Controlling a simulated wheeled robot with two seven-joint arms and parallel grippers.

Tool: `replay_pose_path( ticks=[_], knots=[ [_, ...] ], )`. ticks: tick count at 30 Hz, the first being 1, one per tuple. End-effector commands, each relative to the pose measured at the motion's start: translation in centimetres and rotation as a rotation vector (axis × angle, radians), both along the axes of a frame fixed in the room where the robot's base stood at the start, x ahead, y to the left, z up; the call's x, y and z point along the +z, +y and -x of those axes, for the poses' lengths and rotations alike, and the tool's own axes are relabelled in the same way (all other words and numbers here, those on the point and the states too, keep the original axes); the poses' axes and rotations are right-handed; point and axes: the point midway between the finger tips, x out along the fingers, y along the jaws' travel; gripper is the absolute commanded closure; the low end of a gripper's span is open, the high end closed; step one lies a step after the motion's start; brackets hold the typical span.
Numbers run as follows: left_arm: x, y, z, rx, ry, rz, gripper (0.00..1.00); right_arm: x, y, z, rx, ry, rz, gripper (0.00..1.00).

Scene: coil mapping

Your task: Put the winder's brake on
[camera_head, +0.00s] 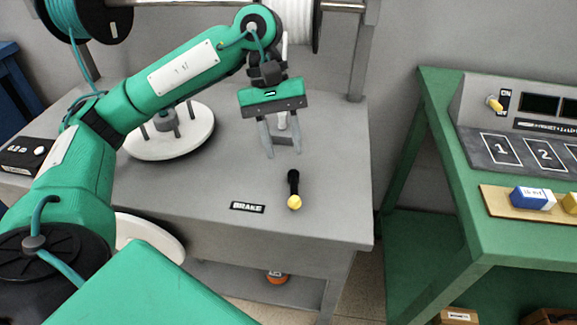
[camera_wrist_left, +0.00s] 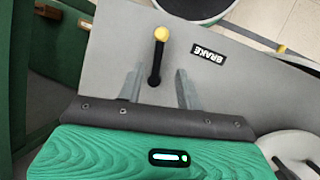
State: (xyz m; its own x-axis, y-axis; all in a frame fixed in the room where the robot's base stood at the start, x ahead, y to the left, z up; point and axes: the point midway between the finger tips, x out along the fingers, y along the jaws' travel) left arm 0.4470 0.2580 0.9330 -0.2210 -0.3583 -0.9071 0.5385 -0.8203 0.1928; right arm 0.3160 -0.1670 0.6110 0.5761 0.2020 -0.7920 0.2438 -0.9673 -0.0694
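The brake lever (camera_head: 294,189) is a short black handle with a yellow ball end, on the grey winder table near its front right. A black BRAKE label (camera_head: 247,207) lies to its left. My left gripper (camera_head: 283,150) is open and empty above the table, behind the lever, fingers pointing down. In the left wrist view the lever (camera_wrist_left: 158,56) shows beyond and between the two open fingers (camera_wrist_left: 158,85), apart from them, with the BRAKE label (camera_wrist_left: 208,51) beside it. My right gripper is not in view.
A white round turntable (camera_head: 170,140) with pegs stands on the table at left. Spools hang at the back. A green bench (camera_head: 425,130) with a numbered panel (camera_head: 525,150) and blue and yellow blocks is at right.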

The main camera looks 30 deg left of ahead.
Motion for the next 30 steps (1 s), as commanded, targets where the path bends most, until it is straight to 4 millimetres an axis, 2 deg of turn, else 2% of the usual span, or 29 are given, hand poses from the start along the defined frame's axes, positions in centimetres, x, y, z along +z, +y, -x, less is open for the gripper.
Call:
replay_pose_path(
  ticks=[3, 9, 26, 30],
  knots=[
    [2.1, 0.8, -0.5, 0.001, -0.002, 0.001, 0.64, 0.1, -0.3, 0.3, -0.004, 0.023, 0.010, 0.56],
    [3.6, 1.4, -0.9, -0.001, 0.000, 0.001, 0.64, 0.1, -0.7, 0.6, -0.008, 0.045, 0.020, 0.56],
    [3.8, 1.5, -0.9, 0.000, 0.001, 0.001, 0.64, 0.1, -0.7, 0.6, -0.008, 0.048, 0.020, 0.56],
    [4.6, 1.5, -0.9, 0.000, 0.001, 0.001, 0.64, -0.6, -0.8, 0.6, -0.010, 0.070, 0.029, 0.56]
  ],
)
